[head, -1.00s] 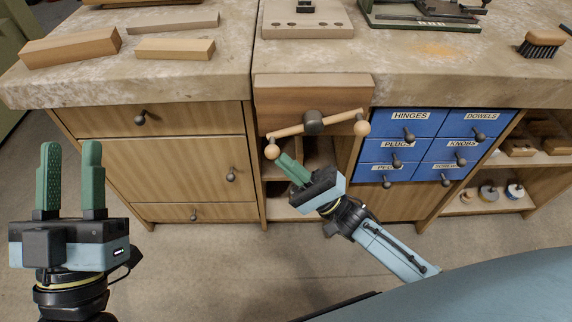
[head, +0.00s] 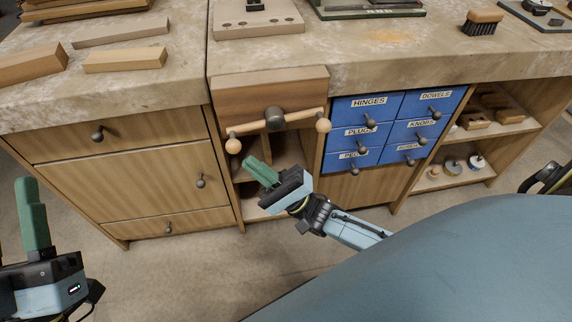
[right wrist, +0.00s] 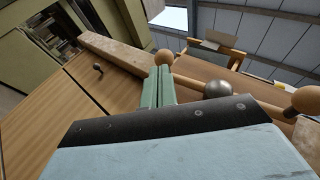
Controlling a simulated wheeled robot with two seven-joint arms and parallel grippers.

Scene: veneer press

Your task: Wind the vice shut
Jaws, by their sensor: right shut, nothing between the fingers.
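The vice has a wooden front jaw (head: 255,97) at the bench's front edge. Its dark round hub (head: 275,118) carries a wooden handle bar with a ball knob at each end. The bar's left knob (head: 233,146) sits lower than its right knob (head: 323,125). My right gripper (head: 252,165) is shut and empty, just below and right of the left knob. In the right wrist view, one knob (right wrist: 164,57) shows just beyond my closed fingertips (right wrist: 160,72); I see no grip on it. My left gripper (head: 15,210) is partly out of frame, with a gap beside its visible finger.
Blue labelled drawers (head: 377,130) are right of the vice. Wooden drawers (head: 125,180) are to the left. Wood strips (head: 125,60), a board with holes (head: 258,27) and a brush (head: 483,20) lie on the bench. Open floor lies in front.

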